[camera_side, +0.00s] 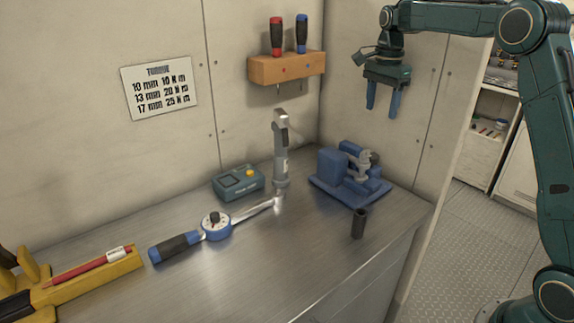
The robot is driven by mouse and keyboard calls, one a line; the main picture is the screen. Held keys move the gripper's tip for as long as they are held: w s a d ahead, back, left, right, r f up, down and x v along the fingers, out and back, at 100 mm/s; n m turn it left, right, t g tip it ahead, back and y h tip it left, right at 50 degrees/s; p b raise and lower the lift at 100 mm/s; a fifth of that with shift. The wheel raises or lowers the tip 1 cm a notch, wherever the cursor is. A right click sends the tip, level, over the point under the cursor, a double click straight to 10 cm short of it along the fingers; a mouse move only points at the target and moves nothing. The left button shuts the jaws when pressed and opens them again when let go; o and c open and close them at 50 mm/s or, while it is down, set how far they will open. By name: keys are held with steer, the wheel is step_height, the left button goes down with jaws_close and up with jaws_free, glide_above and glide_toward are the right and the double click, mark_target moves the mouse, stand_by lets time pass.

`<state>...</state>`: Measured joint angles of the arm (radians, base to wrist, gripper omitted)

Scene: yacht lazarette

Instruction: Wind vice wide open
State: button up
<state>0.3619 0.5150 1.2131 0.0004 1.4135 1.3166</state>
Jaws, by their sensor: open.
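The blue vice (349,174) sits at the right end of the metal bench, towards the back. A grey metal piece (363,165) shows between its upright blocks; I cannot tell whether it is a clamped part or part of the vice. The gap between the jaws and the vice's handle cannot be made out clearly at this size. My gripper (383,112) hangs in the air above and slightly right of the vice, fingers pointing down. It is open and empty, apart from the vice.
A dark socket (359,223) stands in front of the vice. A torque wrench (215,226), a green-grey box (238,182) and an upright grey tool (281,150) are to the left. A wooden rack (287,68) holds two screwdrivers. A yellow tray (95,282) is front left.

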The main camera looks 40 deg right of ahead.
mark_target(372, 155)
steer(key=n, duration=1.5)
steer(key=shift+a+r, duration=0.2)
steer(key=shift+f, duration=0.1)
step_height(372, 155, down, 14)
steer(key=shift+r, duration=0.2)
stand_by(0.3)
